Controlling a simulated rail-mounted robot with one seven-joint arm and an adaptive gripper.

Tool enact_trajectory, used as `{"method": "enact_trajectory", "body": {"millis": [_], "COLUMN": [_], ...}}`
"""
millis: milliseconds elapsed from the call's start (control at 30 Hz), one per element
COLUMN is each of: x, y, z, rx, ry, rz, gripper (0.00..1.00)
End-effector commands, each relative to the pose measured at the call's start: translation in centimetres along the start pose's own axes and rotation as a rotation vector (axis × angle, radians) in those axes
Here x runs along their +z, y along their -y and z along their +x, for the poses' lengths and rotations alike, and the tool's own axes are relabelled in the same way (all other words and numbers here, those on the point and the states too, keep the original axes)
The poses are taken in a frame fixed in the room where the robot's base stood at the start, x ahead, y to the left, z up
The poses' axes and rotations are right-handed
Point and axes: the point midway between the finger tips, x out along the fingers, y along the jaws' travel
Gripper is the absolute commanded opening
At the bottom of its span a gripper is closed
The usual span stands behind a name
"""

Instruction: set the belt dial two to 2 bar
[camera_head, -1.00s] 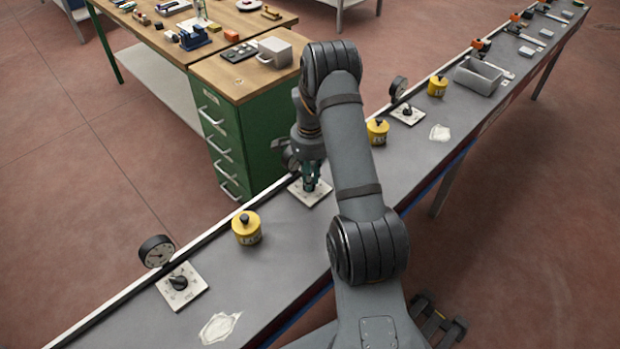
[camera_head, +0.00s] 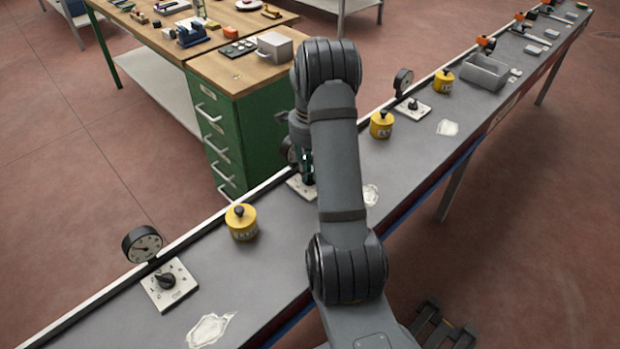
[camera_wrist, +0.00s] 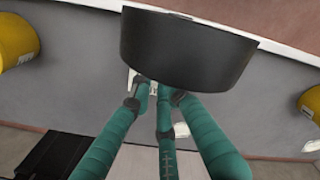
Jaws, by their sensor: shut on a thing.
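The middle dial's white plate (camera_head: 295,184) lies on the grey belt table, mostly hidden by my arm. Its gauge (camera_head: 291,153) stands behind it, partly hidden. My gripper (camera_head: 308,181), with teal fingers, points down onto this plate. In the wrist view my gripper (camera_wrist: 155,97) is closed at the plate, with the dark gauge (camera_wrist: 187,48) large in front of it. The fingers are shut on what appears to be the dial's knob, which they hide. The pointer and the gauge's reading cannot be seen.
Yellow canisters stand nearer (camera_head: 241,222) and farther (camera_head: 381,125) along the belt. A nearer dial plate (camera_head: 183,291) with a gauge (camera_head: 142,244) and a farther dial plate (camera_head: 413,113) flank the middle one. A green drawer cabinet (camera_head: 235,140) stands behind the belt.

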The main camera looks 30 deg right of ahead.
Motion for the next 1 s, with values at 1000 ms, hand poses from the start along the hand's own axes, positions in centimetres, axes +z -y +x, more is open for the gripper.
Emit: {"method": "enact_trajectory", "body": {"millis": [1000], "x": [0.07], "y": [0.2], "z": [-0.19], "rx": [-0.005], "ry": [0.0], "rz": [0.258], "gripper": [0.0]}}
